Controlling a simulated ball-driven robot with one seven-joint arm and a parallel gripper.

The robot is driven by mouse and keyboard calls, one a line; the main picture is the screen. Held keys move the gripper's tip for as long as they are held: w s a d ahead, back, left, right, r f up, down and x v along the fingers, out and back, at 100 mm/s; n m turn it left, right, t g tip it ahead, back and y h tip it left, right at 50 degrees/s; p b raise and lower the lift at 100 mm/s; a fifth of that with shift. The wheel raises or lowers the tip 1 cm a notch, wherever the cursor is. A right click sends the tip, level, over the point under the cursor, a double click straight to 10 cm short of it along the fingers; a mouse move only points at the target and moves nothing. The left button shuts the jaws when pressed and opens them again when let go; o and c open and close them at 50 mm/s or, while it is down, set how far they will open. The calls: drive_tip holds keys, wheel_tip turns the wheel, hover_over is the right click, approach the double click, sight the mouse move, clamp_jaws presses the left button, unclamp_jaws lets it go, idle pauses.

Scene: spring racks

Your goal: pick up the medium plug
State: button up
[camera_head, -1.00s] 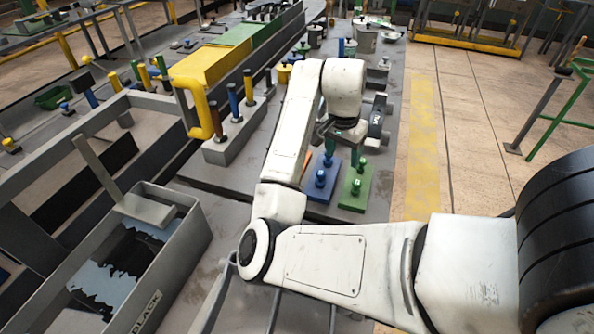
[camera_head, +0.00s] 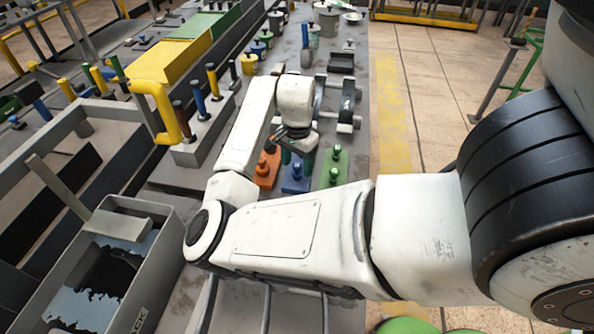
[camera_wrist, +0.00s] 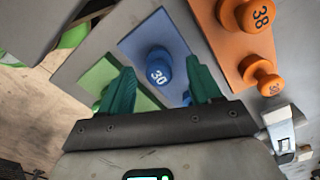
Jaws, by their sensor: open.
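The blue plugs stand on the blue board (camera_head: 296,186), the middle of three boards. In the wrist view a round blue plug marked 30 (camera_wrist: 158,68) stands on the blue board (camera_wrist: 140,42), between and beyond my fingertips. Part of a second blue plug (camera_wrist: 187,98) shows by the right finger. My gripper (camera_wrist: 160,66) is open and empty, with teal fingers spread. In the head view my gripper (camera_head: 298,156) hangs over the blue board, and my wrist partly hides the plugs. I cannot tell the exact height gap.
Orange plugs, one marked 38 (camera_wrist: 255,14), stand on the orange board (camera_wrist: 222,38) at right; the green board (camera_wrist: 100,75) is at left. In the head view they flank the blue board. A block with upright handles (camera_head: 205,135) stands to the left, a dark rack (camera_head: 343,100) behind.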

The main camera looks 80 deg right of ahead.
sight(297, 173)
drive_tip(key=shift+f, duration=1.4)
drive_tip(key=shift+c, duration=0.2)
drive_tip(key=c, duration=0.9)
